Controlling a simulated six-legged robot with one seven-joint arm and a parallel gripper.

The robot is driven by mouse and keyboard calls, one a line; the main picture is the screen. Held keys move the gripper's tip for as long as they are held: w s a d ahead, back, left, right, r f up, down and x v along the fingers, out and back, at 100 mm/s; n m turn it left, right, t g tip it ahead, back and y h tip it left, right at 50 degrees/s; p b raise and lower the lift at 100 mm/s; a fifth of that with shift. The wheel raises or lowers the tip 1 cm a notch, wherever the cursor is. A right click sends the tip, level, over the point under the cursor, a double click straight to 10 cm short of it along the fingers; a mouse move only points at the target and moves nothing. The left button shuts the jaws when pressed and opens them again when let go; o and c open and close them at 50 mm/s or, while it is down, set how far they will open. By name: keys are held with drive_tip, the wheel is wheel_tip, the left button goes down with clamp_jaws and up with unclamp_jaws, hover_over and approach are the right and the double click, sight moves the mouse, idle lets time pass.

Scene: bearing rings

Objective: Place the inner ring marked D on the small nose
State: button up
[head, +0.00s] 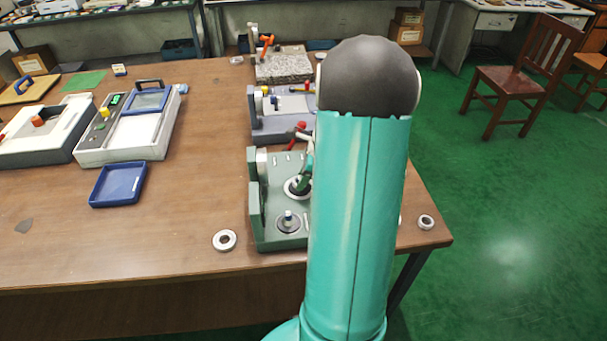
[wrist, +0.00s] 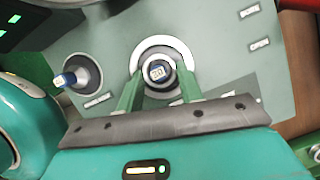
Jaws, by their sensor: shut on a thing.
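My gripper (wrist: 160,88) is over the green fixture (head: 270,180), with its green fingers at either side of a pale ring (wrist: 163,46). It is shut on the ring. In the wrist view the ring encircles a nose (wrist: 157,73) with a blue tip and a number label. I cannot tell how far down the ring sits, and its letter is not readable. A second nose (wrist: 64,78) on a dark disc stands to the left; the head view shows it at the fixture's front (head: 288,222). I cannot tell which nose is smaller.
A loose ring (head: 225,240) lies left of the fixture and another (head: 426,222) near the table's right edge. Two more fixtures stand behind. A blue tray (head: 118,184) and white cases (head: 130,135) are at the left. My arm hides the fixture's right side.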

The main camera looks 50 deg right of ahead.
drive_tip(key=shift+f, duration=0.45)
drive_tip(key=o, duration=1.1)
drive_tip(key=v, duration=1.3)
drive_tip(key=shift+s+r, duration=0.15)
drive_tip(key=shift+r, duration=0.2)
